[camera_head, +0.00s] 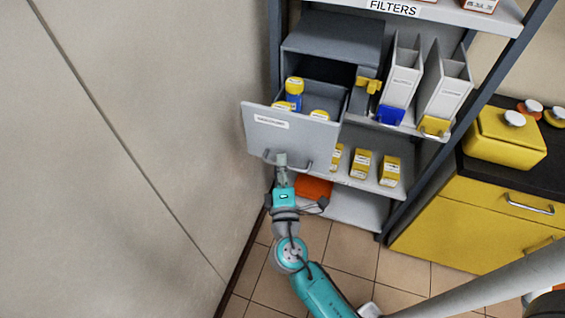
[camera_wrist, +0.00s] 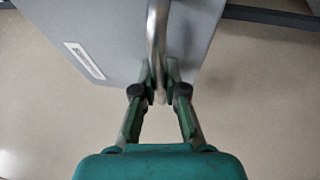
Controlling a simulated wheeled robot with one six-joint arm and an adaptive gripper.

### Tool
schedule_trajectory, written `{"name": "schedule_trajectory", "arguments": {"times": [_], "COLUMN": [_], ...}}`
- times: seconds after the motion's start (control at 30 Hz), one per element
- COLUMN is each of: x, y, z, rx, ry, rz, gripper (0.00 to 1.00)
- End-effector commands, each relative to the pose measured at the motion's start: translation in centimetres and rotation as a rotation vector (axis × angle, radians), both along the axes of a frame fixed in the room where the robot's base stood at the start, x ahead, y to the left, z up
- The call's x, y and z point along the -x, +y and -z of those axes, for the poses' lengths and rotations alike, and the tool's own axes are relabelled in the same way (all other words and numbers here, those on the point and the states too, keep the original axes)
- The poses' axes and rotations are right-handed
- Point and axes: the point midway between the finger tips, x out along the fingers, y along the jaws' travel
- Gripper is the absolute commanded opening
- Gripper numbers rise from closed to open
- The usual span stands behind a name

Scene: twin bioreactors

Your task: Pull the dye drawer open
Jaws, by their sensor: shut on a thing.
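The dye drawer (camera_head: 288,137) is a grey drawer with a white label, pulled out from its grey cabinet (camera_head: 335,45) on the shelf rack. Several yellow-capped containers, one of them blue-bodied (camera_head: 293,88), stand inside it. Its metal bar handle (camera_head: 308,168) runs along the lower front. My gripper (camera_head: 281,160) is at the left part of the handle. In the wrist view my gripper (camera_wrist: 159,90) has its fingers closed around the handle bar (camera_wrist: 155,40), with the drawer front (camera_wrist: 110,35) behind it. The label's text is too small to read.
White binders (camera_head: 402,75) and small yellow boxes (camera_head: 361,163) stand on the rack to the right. A plain wall (camera_head: 130,150) is close on the left. A yellow cabinet (camera_head: 480,220) with a dark top stands at right. Tiled floor (camera_head: 355,250) lies below.

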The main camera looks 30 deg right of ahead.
Motion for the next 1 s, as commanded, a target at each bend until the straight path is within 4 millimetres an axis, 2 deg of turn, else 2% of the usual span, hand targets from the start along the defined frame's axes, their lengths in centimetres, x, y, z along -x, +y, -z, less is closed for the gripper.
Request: {"name": "schedule_trajectory", "arguments": {"times": [0.03,0.07,0.1,0.4,0.53,1.0], "x": [0.0,0.0,0.0,0.0,0.8,7.5], "y": [0.0,0.0,0.0,0.0,0.5,4.4], "z": [0.1,0.1,0.1,0.1,0.3,1.6], "rx": [-0.001,-0.001,-0.001,0.000,0.000,0.001], "ry": [0.002,0.002,0.002,0.001,0.003,0.004], "rz": [-0.001,-0.001,-0.001,-0.001,-0.002,-0.005], "gripper": [0.00,0.18,0.22,0.22,0.22,0.22]}}
